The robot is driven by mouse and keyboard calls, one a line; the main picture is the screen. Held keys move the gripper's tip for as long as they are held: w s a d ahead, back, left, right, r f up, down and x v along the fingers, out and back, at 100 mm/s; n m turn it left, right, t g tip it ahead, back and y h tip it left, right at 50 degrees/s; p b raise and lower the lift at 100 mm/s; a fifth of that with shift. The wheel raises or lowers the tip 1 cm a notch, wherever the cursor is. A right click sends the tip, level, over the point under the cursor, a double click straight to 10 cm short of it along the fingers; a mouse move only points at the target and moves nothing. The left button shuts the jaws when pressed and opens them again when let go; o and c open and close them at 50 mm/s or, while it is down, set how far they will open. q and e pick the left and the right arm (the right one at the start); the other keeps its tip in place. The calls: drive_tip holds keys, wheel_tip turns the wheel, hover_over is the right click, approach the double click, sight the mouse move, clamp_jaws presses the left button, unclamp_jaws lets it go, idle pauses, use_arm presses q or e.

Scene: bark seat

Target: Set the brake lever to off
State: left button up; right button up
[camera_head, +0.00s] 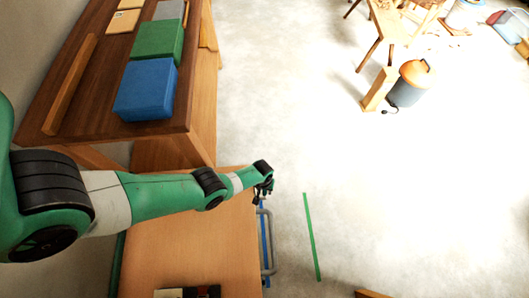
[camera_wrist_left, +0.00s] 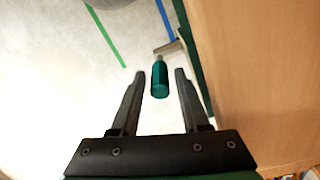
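A teal cylindrical grip (camera_wrist_left: 160,80), apparently the end of the brake lever, shows in the left wrist view, with a thin metal rod behind it. My left gripper (camera_wrist_left: 160,73) is open, with one finger on each side of the grip in the picture. Gaps show between the grip and both fingers, and I cannot tell the depth. In the head view my left gripper (camera_head: 265,187) is over the right edge of the wooden bench, and the lever cannot be made out there. The lever's marked positions are not visible. My right gripper is in neither view.
The wooden bench (camera_head: 185,250) has a grey bent rail (camera_head: 269,245) along its right side. A darker table (camera_head: 80,80) with blue (camera_head: 147,90) and green (camera_head: 157,40) boxes stands behind. Floor to the right is mostly clear, with a green stripe (camera_head: 311,235).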

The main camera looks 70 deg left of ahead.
use_arm(q)
clamp_jaws()
idle(1.2)
